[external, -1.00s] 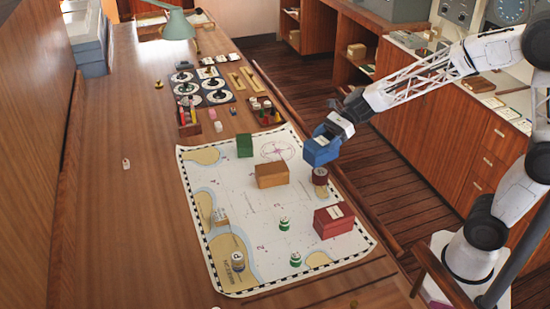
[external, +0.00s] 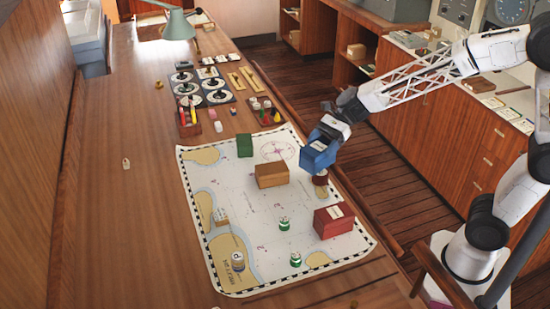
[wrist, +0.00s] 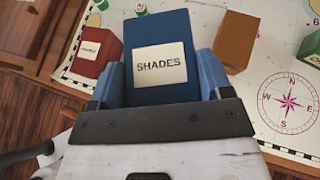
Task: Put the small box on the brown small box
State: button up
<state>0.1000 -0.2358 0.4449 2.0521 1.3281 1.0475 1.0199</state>
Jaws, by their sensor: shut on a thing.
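My gripper (external: 322,143) is shut on a small blue box (external: 317,157), held above the right edge of the chart. In the wrist view the blue box (wrist: 162,38) sits between the fingers, with a pale label reading "SHADES". The brown small box (external: 271,175) lies on the chart, left of and a little below the held box in the external view. The two boxes are apart.
A red box (external: 334,220), a green box (external: 244,145) and small green-and-white items (external: 284,224) stand on the chart (external: 240,195). The brown box's top is clear.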

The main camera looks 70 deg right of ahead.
jog(key=w+a+f, duration=0.1)
jog(key=w+a, duration=0.1)
jog(key=w, duration=1.3)
jog(key=shift+w+f, duration=0.2)
jog(key=shift+w, duration=0.05)
jog(key=shift+f, duration=1.8)
jog(key=o, duration=1.1)
jog(key=shift+f, duration=0.15)
jog(key=shift+r, duration=0.2)
jog(key=v, duration=1.2)
jog(key=shift+s+a, duration=0.1)
